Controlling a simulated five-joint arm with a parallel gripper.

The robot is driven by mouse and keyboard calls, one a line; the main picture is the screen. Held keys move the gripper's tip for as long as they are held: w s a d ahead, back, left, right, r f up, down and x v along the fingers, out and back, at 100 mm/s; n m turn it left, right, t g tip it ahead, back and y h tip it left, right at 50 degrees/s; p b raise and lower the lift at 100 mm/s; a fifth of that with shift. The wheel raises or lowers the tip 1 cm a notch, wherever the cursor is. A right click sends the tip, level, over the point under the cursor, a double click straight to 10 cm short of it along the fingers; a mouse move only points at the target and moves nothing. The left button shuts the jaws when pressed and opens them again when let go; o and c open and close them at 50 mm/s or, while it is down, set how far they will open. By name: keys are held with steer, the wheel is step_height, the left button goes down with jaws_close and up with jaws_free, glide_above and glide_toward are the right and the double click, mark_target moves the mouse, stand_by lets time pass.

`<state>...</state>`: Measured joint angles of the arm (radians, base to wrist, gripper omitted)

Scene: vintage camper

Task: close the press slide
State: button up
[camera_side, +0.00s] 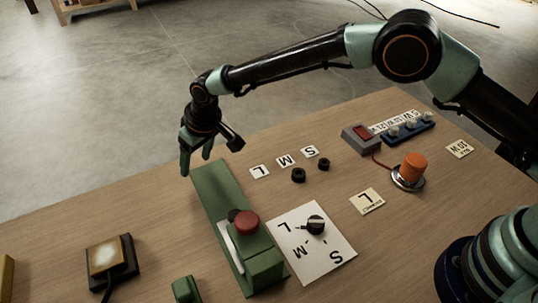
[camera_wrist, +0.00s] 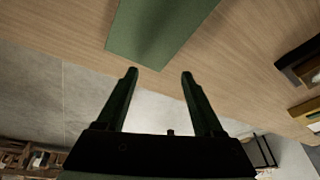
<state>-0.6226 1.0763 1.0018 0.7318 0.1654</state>
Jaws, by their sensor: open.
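The press is a long green plate (camera_side: 215,190) on the wooden table, with a green block (camera_side: 264,268) at its near end. A red round knob (camera_side: 246,222) sits on a green part in front of that block. A dark round piece and a white strip (camera_side: 230,242) lie beside the knob. Which part is the slide I cannot tell for sure. My gripper (camera_side: 196,170) is open and empty, pointing down by the plate's far end. In the wrist view my open fingers (camera_wrist: 159,78) point toward the plate's end (camera_wrist: 155,35); the knob is out of that view.
A white dial card (camera_side: 290,238) with a black knob lies right of the press. Black rings (camera_side: 299,175), letter tags, an orange button (camera_side: 413,167) and a grey switch box (camera_side: 360,139) stand farther right. A lamp pad (camera_side: 108,257) and a small green block (camera_side: 186,289) are at left.

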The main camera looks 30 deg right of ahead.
steer(key=a+v, duration=0.1)
steer(key=v, duration=0.9)
steer(key=s+d+r+m, duration=0.1)
steer(key=s+d+r, duration=0.1)
steer(key=d+r, duration=0.4)
steer(key=s+d+r+m+t, duration=0.1)
steer(key=d+r, duration=0.5)
steer(key=d, duration=0.8)
steer(key=shift+s+r+h, duration=0.15)
steer(key=shift+s+h, duration=0.15)
steer(key=shift+s, duration=0.35)
steer(key=s+d+m+t+h, duration=0.1)
steer(key=s+d+m, duration=0.2)
steer(key=s+d, duration=1.2)
steer(key=shift+s+d+f+t+h, duration=0.15)
steer(key=shift+d+f+t+h, duration=0.1)
steer(key=shift+f+t+h, duration=0.05)
